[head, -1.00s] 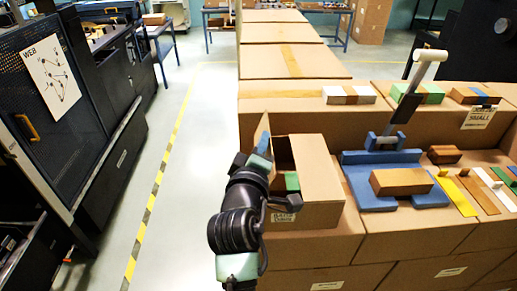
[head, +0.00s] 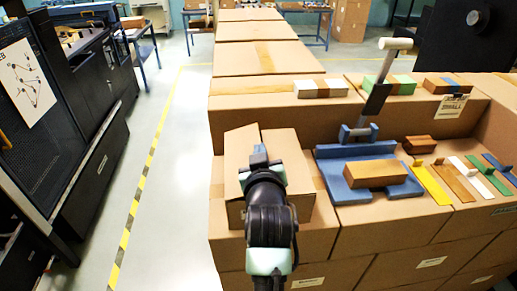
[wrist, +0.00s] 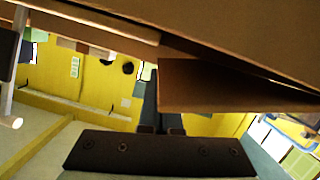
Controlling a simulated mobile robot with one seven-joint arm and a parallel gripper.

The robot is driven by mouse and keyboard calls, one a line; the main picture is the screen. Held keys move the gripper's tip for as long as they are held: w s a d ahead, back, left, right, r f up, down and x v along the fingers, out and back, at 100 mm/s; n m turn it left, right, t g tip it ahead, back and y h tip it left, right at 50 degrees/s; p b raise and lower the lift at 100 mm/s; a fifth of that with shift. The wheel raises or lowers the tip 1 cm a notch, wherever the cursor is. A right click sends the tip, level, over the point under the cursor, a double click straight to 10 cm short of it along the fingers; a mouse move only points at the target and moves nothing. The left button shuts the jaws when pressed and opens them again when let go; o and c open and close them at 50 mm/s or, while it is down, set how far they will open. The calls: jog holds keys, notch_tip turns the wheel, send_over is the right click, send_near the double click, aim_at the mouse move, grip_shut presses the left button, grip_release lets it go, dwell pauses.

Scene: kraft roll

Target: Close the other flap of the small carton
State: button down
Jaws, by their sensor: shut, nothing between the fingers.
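The small carton (head: 236,214) sits on the large boxes at centre left, mostly behind my arm. Its left flap (head: 238,150) is tilted in over the top and appears not quite flat. The other flap (head: 286,146) lies across the right part of the top. My gripper (head: 259,152) is shut and empty, at the left flap near the middle of the carton top; contact is hard to tell. In the wrist view the shut fingertips (wrist: 160,129) are beneath brown board (wrist: 235,86). The carton's inside is hidden.
Right of the carton, a blue fixture (head: 335,182) holds a wooden block (head: 376,173), with an upright lever (head: 378,95) behind. Coloured strips (head: 455,182) lie further right. A long box row (head: 262,60) runs back. The floor aisle at left is clear.

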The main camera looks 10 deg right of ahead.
jog(key=shift+d+f+m+y+b, duration=0.25)
jog(key=shift+f+m+y+b, duration=0.1)
jog(key=shift+f+m, duration=0.2)
jog(key=shift+d+f+b, duration=0.1)
jog(key=shift+f+b, duration=0.2)
jog(key=shift+f, duration=0.15)
